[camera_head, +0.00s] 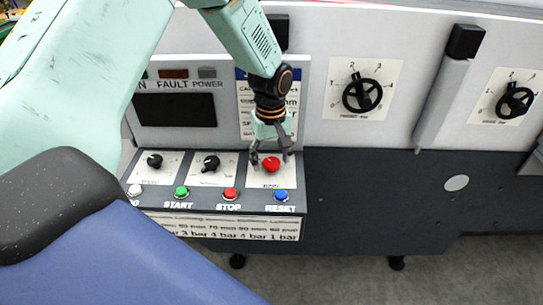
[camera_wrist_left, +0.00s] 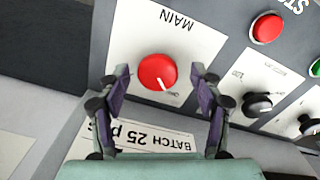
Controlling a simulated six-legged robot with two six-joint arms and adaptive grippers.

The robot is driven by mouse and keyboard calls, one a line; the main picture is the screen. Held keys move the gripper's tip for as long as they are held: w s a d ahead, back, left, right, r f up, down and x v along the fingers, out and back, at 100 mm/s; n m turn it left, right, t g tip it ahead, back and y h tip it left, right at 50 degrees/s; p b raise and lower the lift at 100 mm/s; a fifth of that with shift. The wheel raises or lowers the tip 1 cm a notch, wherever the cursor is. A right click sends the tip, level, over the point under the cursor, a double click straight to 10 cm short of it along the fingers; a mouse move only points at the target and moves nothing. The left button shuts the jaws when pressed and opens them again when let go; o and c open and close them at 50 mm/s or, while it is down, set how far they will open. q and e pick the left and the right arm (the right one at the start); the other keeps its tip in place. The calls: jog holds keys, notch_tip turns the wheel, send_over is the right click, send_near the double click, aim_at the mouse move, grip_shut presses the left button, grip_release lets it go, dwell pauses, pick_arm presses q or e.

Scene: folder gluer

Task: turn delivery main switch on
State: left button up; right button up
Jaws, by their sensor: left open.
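The delivery main switch is a red round knob (camera_head: 271,164) on a white plate at the right end of the sloped control panel. In the left wrist view the red knob (camera_wrist_left: 157,72) sits under the upside-down word MAIN, with a small white mark on its face. Small print beside the mark is too small to read. My left gripper (camera_head: 270,157) is open over the knob. In the left wrist view my left gripper (camera_wrist_left: 160,70) has one finger on each side of the knob, with gaps showing. My right gripper is not in view.
Beside the switch are two black knobs (camera_head: 211,163) (camera_head: 154,160). Below are a green START button (camera_head: 182,192), a red STOP button (camera_head: 230,194) and a blue RESET button (camera_head: 281,195). A dark display (camera_head: 175,110) stands behind. Black handwheels (camera_head: 362,95) are at the right.

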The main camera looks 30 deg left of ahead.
pick_arm(q)
jog(key=shift+s+r, duration=0.25)
jog(key=shift+s, duration=0.2)
jog(key=shift+w+f, duration=0.5)
jog(key=shift+w, duration=0.4)
jog(key=c, duration=0.5)
jog(key=shift+w, duration=0.1)
jog(key=shift+c, duration=0.6)
jog(key=shift+s+a+r, duration=0.1)
jog(key=shift+s+r, duration=0.15)
jog(key=shift+s, duration=0.25)
jog(key=c, duration=0.3)
jog(key=shift+s, duration=0.1)
jog(key=shift+c, duration=0.8)
jog(key=shift+w, duration=0.2)
jog(key=shift+c, duration=0.3)
